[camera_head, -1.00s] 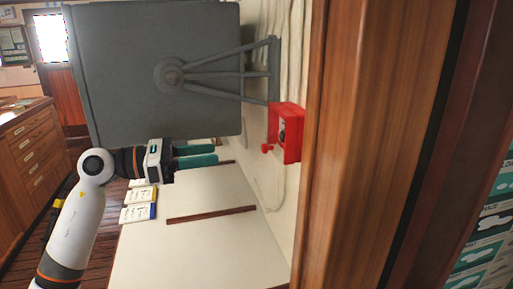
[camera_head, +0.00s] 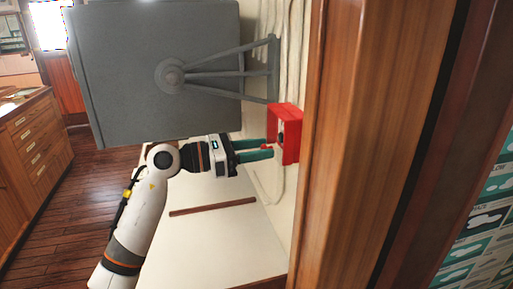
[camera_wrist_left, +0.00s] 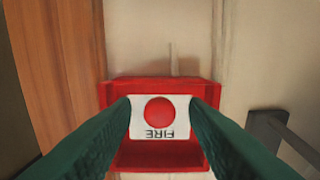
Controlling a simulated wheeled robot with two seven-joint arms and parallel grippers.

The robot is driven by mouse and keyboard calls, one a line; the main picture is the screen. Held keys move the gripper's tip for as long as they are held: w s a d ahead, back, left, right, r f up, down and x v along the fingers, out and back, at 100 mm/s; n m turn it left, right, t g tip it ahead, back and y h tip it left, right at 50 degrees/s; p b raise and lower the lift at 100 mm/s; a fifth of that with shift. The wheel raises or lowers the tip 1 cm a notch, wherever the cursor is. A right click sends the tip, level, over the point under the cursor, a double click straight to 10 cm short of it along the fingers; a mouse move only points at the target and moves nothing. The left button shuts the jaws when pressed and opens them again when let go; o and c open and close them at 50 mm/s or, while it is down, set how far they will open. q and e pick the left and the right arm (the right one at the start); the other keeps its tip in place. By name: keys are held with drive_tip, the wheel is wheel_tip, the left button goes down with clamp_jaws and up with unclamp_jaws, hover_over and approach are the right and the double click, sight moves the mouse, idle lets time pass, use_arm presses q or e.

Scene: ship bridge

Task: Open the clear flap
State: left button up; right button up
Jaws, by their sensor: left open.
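A red box (camera_head: 291,135) is fixed to the pale wall beside the wooden post. In the left wrist view the red box (camera_wrist_left: 160,159) shows a white plate (camera_wrist_left: 180,126) marked FIRE, upside down, and a round red knob or button (camera_wrist_left: 160,112). I cannot make out a clear flap as a separate surface. My left gripper (camera_head: 268,148) is open, with its green fingers pointing at the box front. A small red knob (camera_head: 266,147) on the box's near side lies between the fingertips. Whether the fingers touch it I cannot tell. My right gripper is out of view.
A large grey cabinet or screen (camera_head: 150,70) on a bracket (camera_head: 273,70) hangs just above my left gripper. The wooden post (camera_head: 350,150) stands close right of the box. Below is a white surface with a brown strip (camera_head: 212,207).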

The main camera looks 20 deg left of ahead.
use_arm(q)
clamp_jaws()
